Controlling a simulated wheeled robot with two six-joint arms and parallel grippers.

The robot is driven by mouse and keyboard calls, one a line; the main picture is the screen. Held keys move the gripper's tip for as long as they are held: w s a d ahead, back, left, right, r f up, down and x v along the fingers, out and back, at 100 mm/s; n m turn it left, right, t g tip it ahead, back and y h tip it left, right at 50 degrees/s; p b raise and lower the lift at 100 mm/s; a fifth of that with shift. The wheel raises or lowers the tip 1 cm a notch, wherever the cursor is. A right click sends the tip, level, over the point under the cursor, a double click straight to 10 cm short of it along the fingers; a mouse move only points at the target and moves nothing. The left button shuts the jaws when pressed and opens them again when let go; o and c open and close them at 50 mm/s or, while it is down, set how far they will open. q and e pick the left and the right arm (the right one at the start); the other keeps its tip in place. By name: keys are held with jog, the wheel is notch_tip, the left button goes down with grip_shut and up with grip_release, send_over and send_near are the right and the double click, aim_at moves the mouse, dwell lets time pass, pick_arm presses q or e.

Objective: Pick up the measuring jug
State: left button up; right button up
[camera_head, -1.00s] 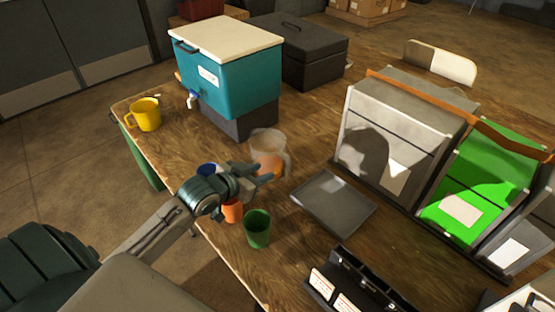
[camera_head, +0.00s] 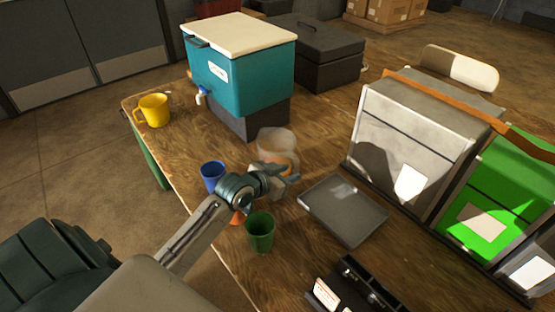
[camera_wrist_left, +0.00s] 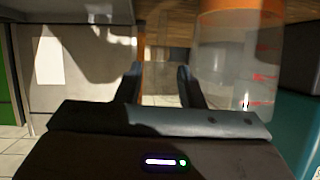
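The measuring jug (camera_head: 276,146) is a clear, see-through vessel standing on the wooden table in front of the teal dispenser. In the left wrist view the jug (camera_wrist_left: 238,65) shows red marks and stands just right of the fingers. My left gripper (camera_head: 292,183) is at the near side of the jug, low over the table, and overlaps its lower part in the head view. In the wrist view its two fingers (camera_wrist_left: 159,85) are apart. A faint clear shape shows between them; I cannot tell whether it is the jug's handle. My right gripper is not in view.
A blue cup (camera_head: 212,175), a partly hidden orange cup (camera_head: 238,218) and a green cup (camera_head: 260,232) stand around my left wrist. A grey tray (camera_head: 343,210) lies right of the gripper. The teal dispenser (camera_head: 235,85) stands behind; a yellow mug (camera_head: 154,110) is at left.

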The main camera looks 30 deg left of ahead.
aim_at(297, 170)
pick_arm(q)
jog(key=x, duration=0.4)
jog(key=shift+w+d+f, duration=0.1)
jog(key=shift+w, duration=0.2)
jog(key=shift+s, duration=0.1)
grip_shut()
